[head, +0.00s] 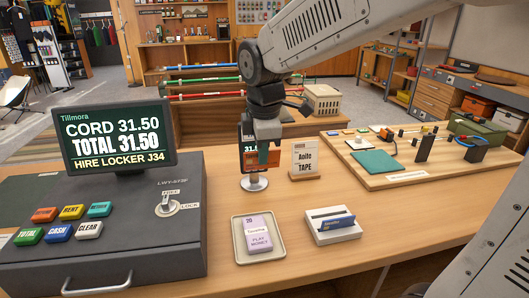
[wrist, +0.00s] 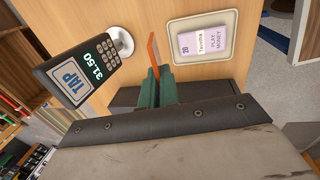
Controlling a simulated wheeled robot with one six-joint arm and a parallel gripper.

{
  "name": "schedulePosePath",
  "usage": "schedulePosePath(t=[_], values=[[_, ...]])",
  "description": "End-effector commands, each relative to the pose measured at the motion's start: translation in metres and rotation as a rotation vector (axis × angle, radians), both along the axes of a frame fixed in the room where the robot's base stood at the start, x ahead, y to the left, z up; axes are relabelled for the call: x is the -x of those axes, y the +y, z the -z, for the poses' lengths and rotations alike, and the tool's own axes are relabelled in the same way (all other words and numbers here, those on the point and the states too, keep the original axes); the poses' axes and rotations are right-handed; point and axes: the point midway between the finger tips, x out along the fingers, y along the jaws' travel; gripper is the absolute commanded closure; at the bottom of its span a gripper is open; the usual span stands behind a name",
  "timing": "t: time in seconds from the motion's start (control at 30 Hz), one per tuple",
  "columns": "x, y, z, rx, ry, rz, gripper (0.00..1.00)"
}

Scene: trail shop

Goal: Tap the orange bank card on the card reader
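My gripper (wrist: 153,85) has teal fingers, shut on the orange bank card (wrist: 154,50), which is seen nearly edge-on and sticks out past the fingertips. The card reader (wrist: 78,70), a dark terminal with 31.50, a keypad and a TAP panel, is to the left of the card in the wrist view. A gap shows between card and reader there.
A tray (head: 238,245) with a play-money note, a holder (head: 333,232) with a blue card and an Aoife TAPE sign (head: 304,158) stand near the reader. The till (head: 110,225) is at left, showing TOTAL 31.50. A wooden board (head: 405,180) with goods is at right.

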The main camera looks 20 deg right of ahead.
Motion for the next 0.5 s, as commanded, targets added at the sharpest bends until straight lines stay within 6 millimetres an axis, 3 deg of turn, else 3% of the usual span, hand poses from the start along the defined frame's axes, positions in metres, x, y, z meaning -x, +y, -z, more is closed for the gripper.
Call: schedulePosePath(t=[0.5], values=[[-0.042,-0.008,0.000,0.000,0.000,-0.001,1.00]])
